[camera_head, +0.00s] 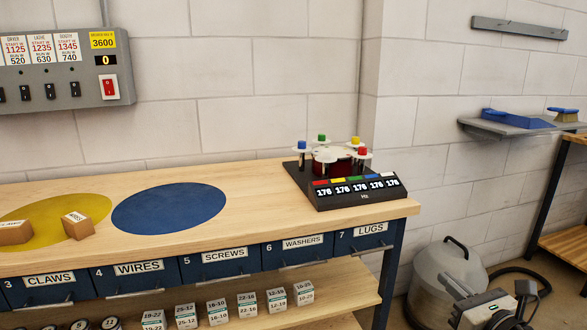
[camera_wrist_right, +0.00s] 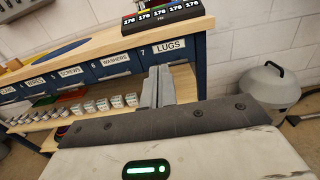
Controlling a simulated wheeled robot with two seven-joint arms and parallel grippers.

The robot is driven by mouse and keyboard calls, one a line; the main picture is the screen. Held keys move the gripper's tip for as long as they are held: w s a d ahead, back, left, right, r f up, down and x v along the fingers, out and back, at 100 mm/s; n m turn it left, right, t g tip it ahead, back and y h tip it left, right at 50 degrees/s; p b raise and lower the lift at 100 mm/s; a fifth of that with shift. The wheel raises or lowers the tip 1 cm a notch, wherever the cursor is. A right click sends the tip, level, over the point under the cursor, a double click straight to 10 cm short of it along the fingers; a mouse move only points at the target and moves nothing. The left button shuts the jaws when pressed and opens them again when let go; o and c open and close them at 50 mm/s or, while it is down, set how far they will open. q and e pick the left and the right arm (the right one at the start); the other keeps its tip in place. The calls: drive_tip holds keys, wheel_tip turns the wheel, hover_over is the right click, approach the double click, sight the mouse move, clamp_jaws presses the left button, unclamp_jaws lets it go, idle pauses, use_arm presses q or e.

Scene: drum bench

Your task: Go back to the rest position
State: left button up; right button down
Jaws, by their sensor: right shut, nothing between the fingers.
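My right gripper (camera_head: 524,290) is at the bottom right in the head view, beyond the right end of the bench and apart from it. In the right wrist view its two fingers (camera_wrist_right: 159,74) are together with nothing between them. They overlap the view of the bench's right-hand front. My left gripper is out of view. The wooden bench (camera_head: 255,181) carries a black drum stand (camera_head: 360,196) with coloured knobs and a row of displays reading 176.
Labelled blue drawers (camera_head: 220,262) line the bench front, with small boxes on the shelf (camera_head: 335,297) below. A grey canister vacuum (camera_head: 445,275) stands on the floor near my right gripper. A blue disc (camera_head: 168,208) and two brown boxes lie on the benchtop.

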drive_tip(key=s+a+f+n+g+p, duration=0.1)
drive_tip(key=s+a+f+n, duration=0.3)
drive_tip(key=s+n, duration=0.4)
drive_tip(key=s+a+f+n+g+h+p, duration=0.1)
drive_tip(key=s+a+f+n+g, duration=0.2)
drive_tip(key=n, duration=1.2)
drive_tip(key=s+a+f+n+g+p, duration=0.1)
drive_tip(key=s+a+f+n+g, duration=0.1)
drive_tip(key=s+a+f+n, duration=0.4)
drive_tip(key=s+a+n, duration=0.3)
drive_tip(key=s+n, duration=0.3)
drive_tip(key=shift+s+a+f+g, duration=0.25)
drive_tip(key=shift+s+g, duration=0.05)
drive_tip(key=shift+s, duration=0.1)
